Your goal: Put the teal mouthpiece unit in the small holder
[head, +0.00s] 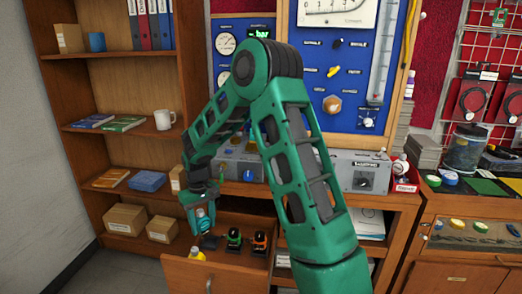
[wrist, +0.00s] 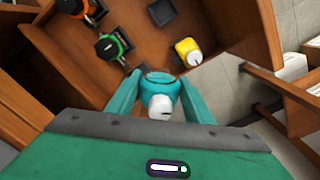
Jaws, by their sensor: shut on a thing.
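The teal mouthpiece unit (wrist: 160,86), with a white knob on its near side, sits between the fingers of my gripper (wrist: 158,97) in the wrist view. My gripper is shut on it. In the head view the teal unit (head: 203,221) is in my gripper (head: 203,228), over the open drawer. A small dark square holder (wrist: 161,12) lies empty in the drawer, beyond the unit in the wrist view. It also shows in the head view (head: 210,242), just below and right of my gripper.
A green unit (wrist: 110,45) and an orange unit (wrist: 72,5) stand in black holders in the drawer. A yellow unit (wrist: 187,50) lies close beyond the right finger. The wooden drawer (head: 190,275) has raised walls.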

